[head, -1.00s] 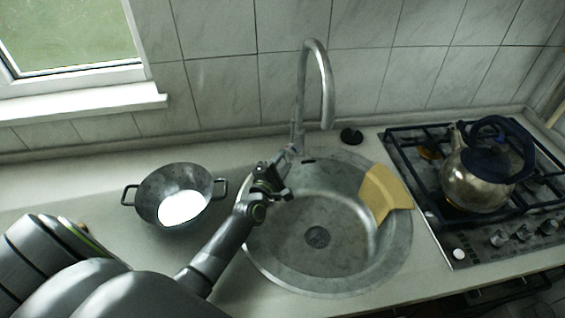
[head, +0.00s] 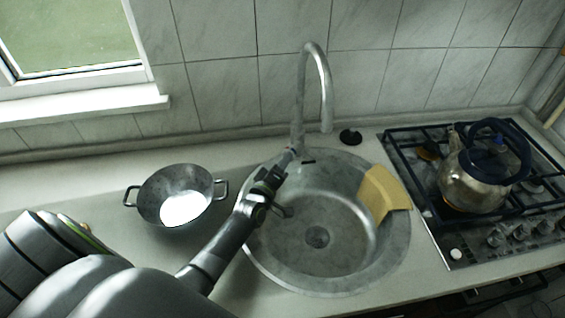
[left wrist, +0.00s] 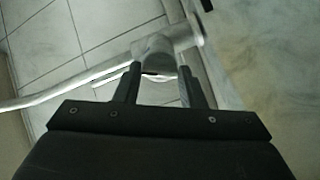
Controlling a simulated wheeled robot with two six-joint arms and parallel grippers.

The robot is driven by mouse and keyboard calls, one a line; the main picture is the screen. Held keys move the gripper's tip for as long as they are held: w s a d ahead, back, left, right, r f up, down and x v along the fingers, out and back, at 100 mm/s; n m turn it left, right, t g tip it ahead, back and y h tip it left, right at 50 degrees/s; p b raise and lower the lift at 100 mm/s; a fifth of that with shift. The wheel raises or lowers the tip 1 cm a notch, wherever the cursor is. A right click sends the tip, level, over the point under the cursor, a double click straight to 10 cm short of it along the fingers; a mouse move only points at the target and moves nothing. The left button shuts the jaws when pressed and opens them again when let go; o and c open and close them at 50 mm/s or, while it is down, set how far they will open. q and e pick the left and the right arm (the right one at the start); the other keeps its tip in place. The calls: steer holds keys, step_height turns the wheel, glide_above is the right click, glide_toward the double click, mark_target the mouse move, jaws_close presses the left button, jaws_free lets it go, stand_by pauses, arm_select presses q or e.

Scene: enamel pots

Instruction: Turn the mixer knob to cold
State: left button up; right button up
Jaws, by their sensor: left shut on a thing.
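The mixer tap (head: 299,110) is a tall curved metal faucet behind the sink. My left gripper (head: 288,158) is at the left front of its base. In the left wrist view, the two dark fingers (left wrist: 159,85) stand on either side of a pale metal part at the tap's body (left wrist: 155,48). The left gripper is shut on the mixer knob, which is mostly hidden by the fingers. My right gripper is in neither view.
A pot (head: 160,185) stands left. A black stopper (head: 350,136) lies behind. A kettle (head: 465,190) stands on the hob (head: 480,252) at right.

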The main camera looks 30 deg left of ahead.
arm_select(q)
steer(key=shift+m, duration=1.2)
steer(key=o, duration=1)
steer(key=shift+s+d+b, duration=0.2)
steer(key=shift+s+b, duration=0.15)
steer(key=shift+s, duration=3.4)
